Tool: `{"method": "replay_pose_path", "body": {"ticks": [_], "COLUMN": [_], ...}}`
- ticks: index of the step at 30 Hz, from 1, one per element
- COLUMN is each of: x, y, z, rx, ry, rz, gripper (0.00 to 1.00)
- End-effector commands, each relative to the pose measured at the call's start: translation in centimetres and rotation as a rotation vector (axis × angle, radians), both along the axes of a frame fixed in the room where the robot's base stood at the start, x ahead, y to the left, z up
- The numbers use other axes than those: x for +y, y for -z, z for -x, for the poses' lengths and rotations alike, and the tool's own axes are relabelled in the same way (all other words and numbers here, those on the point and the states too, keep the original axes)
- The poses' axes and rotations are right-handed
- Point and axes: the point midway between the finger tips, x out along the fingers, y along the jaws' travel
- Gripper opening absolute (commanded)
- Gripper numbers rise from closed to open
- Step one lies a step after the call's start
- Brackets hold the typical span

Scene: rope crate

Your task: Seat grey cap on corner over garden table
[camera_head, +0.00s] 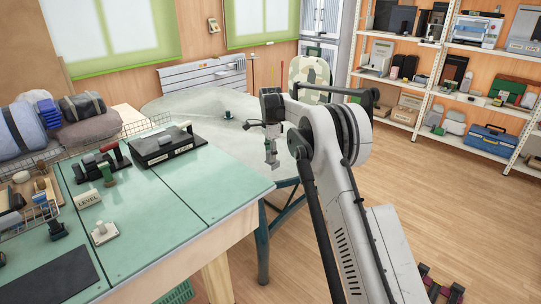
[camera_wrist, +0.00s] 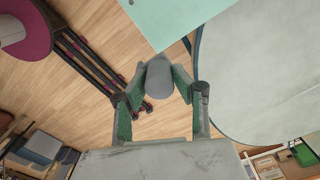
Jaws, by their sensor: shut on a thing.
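My gripper (camera_head: 271,158) hangs pointing down in the head view, beside the right corner of the green workbench top (camera_head: 225,180). In the wrist view its fingers with green pads (camera_wrist: 161,80) are shut on the grey cap (camera_wrist: 160,76), a plain grey cylinder. The bench corner (camera_wrist: 178,18) shows just above the cap in the wrist view; I cannot tell the gap in height. The round garden table (camera_head: 185,103) stands behind the bench in the head view, and its pale top (camera_wrist: 265,75) fills the right of the wrist view.
A black box (camera_head: 160,147), a LEVEL block (camera_head: 88,198) and a white knobbed plate (camera_head: 103,232) sit on the bench. A small dark piece (camera_head: 228,115) stands on the garden table. A camouflage-patterned chair back (camera_head: 309,75) is behind my arm.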

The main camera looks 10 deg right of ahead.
Motion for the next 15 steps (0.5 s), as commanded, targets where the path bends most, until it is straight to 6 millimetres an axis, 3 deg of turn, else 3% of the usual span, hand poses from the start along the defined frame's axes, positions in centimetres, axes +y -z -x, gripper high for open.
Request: {"method": "replay_pose_path", "body": {"ticks": [15], "x": [0.0], "y": [4.1], "z": [0.0], "rx": [0.0], "ry": [0.0], "rz": [0.0], "gripper": [0.0]}}
